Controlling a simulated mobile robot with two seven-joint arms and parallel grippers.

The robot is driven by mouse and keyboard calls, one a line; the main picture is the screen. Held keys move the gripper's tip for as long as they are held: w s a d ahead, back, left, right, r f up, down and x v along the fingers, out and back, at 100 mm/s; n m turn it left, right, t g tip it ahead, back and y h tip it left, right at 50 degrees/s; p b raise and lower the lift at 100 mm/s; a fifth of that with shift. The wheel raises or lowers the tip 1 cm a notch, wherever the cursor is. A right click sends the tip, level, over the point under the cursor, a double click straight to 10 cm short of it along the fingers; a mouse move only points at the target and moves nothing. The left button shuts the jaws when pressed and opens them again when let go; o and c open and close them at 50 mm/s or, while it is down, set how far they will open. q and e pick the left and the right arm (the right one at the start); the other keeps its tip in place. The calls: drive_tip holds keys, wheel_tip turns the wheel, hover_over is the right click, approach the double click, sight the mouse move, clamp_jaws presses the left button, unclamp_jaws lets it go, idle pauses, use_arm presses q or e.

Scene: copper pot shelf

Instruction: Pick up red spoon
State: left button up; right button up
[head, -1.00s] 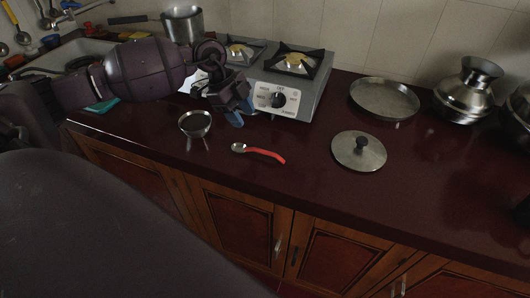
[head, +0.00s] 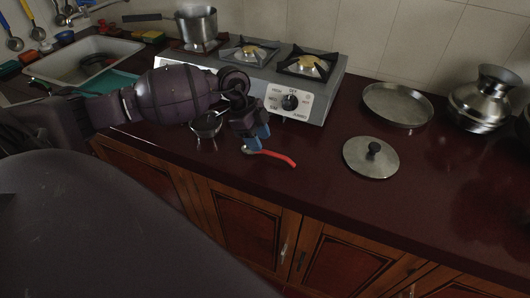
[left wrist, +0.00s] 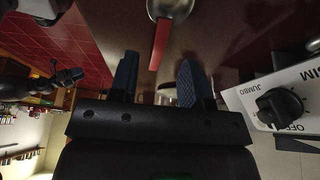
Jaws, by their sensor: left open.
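The red spoon (head: 280,158) lies on the dark red counter, its red handle pointing right and its metal bowl end at the left, partly hidden by my gripper. My left gripper (head: 258,137) is open and empty, its blue fingertips just above the spoon's bowl end in the head view. In the left wrist view, the two blue fingers (left wrist: 158,75) stand apart, with the spoon's red handle (left wrist: 160,45) beyond them, between their lines. The spoon's metal bowl is at the top edge there. My right gripper is not in view.
A small metal bowl (head: 206,125) stands left of the gripper, partly behind my arm. The gas stove (head: 290,101) is close behind. A lid (head: 371,158) and a round tray (head: 397,105) lie to the right. The counter's front edge is near the spoon.

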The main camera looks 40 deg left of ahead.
sight(265, 151)
use_arm(q)
drive_tip(key=x, duration=0.4)
drive_tip(key=shift+d, duration=0.1)
drive_tip(key=shift+r, duration=0.1)
clamp_jaws()
drive_tip(key=shift+r, duration=0.1)
